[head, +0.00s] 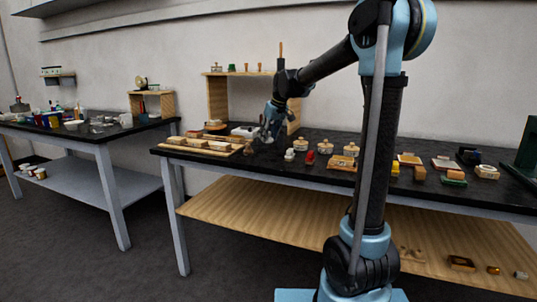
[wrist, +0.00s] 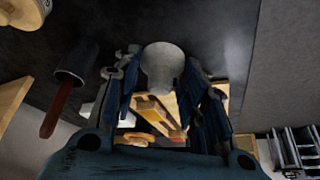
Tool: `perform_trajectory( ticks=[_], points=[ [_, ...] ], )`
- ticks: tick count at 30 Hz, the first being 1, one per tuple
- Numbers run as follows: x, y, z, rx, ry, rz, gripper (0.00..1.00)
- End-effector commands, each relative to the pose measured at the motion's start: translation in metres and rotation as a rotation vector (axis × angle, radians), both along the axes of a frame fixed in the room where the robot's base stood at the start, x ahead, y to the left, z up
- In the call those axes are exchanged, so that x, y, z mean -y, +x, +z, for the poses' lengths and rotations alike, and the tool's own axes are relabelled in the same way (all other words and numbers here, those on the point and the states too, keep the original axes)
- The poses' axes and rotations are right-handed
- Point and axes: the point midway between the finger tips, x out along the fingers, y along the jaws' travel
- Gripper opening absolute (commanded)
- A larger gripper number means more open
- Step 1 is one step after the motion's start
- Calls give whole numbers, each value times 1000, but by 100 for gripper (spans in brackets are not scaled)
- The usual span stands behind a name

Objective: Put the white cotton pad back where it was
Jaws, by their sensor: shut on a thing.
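My gripper (wrist: 160,85) is shut on a pale, rounded thing, which looks like the white cotton pad (wrist: 163,60); its narrower lower part sits between the blue fingers. In the head view my gripper (head: 272,122) is above the left part of the black bench, just right of a wooden tray (head: 198,151). The held pad is too small to make out clearly there. Wooden bars show behind and between the fingers in the wrist view.
Small white items (head: 289,154), a red item (head: 310,157) and several round pots (head: 325,148) stand on the bench right of the gripper. A wooden rack (head: 217,98) stands behind. In the wrist view a dark-headed, red-handled tool (wrist: 62,95) lies at left.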

Motion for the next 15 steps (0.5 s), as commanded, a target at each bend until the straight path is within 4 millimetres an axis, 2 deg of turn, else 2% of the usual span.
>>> perform_trajectory(
  ticks=[3,11,15],
  points=[
    [0,0,-17,0,0,0,17],
    [0,0,-34,0,0,0,17],
    [0,0,-53,0,0,0,17]
  ],
)
